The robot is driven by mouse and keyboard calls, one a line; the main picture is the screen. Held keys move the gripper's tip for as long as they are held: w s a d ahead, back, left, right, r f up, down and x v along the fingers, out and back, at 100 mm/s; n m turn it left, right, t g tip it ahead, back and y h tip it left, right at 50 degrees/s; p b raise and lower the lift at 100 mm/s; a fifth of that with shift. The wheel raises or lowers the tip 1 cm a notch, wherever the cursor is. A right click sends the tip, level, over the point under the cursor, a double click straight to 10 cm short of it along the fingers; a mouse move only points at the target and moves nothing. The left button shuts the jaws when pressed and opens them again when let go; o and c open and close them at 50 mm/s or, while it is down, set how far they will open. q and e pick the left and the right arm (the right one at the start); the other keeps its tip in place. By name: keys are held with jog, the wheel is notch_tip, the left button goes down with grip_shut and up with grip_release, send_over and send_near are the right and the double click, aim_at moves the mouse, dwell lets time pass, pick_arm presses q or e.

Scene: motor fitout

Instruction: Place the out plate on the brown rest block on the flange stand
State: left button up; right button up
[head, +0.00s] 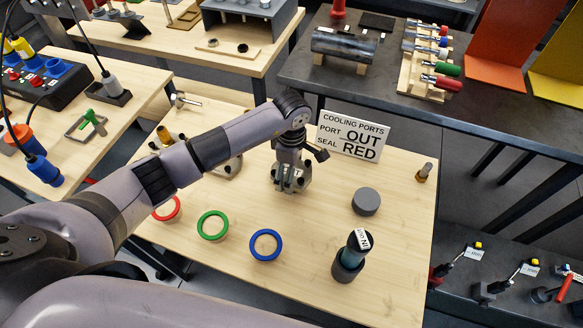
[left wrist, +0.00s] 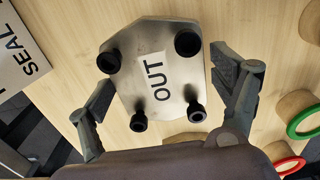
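The out plate (left wrist: 152,72) is a grey metal plate with a white OUT label and black round fittings near its corners. It fills the middle of the left wrist view. My left gripper (head: 290,183) points down over the light wood table. In the left wrist view its fingers (left wrist: 165,78) are spread wide on either side of the plate, with a small gap showing at the right finger. In the head view the gripper mostly hides the plate. I cannot clearly make out the brown rest block or the flange stand. My right gripper is not in view.
A COOLING PORTS sign (head: 352,136) stands behind the gripper. Red (head: 166,208), green (head: 213,225) and blue (head: 265,245) rings lie in front. A grey disc (head: 366,201) and a dark cylinder (head: 348,268) with a white-labelled top stand at the right.

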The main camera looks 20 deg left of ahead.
pick_arm(q)
jog(key=shift+o, duration=0.7)
jog(key=shift+r, duration=0.1)
jog(key=shift+w+r, duration=0.1)
jog(key=shift+r, duration=0.15)
notch_tip(320, 180, up, 12)
jog(key=b, duration=0.3)
jog(key=shift+f, duration=0.25)
jog(key=shift+f, duration=0.1)
